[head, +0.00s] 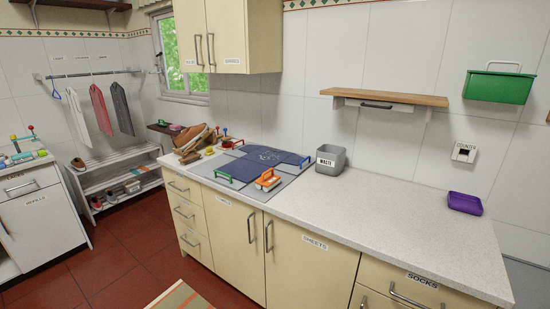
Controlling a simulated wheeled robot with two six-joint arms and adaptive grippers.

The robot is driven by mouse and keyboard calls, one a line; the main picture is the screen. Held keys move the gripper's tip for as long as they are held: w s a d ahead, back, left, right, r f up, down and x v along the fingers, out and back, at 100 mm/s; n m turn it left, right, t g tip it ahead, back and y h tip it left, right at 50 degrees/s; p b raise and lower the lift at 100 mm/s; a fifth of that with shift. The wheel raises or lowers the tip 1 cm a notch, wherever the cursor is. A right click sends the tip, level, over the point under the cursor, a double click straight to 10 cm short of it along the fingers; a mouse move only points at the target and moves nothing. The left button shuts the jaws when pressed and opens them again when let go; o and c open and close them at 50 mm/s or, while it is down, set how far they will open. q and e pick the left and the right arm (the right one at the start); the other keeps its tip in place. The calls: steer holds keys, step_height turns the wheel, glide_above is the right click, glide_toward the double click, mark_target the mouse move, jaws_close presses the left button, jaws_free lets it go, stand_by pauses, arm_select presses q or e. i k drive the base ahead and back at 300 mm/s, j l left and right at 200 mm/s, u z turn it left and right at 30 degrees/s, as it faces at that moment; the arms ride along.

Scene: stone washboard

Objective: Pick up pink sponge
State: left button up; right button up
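A small pink item (176,127), possibly the pink sponge, sits on a dark ledge (159,128) below the window at the back left. It is too small and distant to tell its exact form. Neither of my grippers is in the head view, so nothing shows near the pink item from my arms.
A light counter (400,205) runs along the wall, mostly clear at right. On it are a dark blue cloth (256,165), an orange-handled tool (267,180), a grey WASTE bin (330,159) and a purple tray (465,203). A shoe rack (128,190) stands at left.

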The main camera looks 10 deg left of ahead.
mark_target(174, 127)
steer(key=i+j+u, duration=0.2)
steer(key=u, duration=0.25)
steer(key=i+u, duration=0.75)
steer(key=u, duration=0.2)
steer(key=i+l+u, duration=0.1)
steer(key=i+u, duration=0.2)
steer(key=u, duration=0.15)
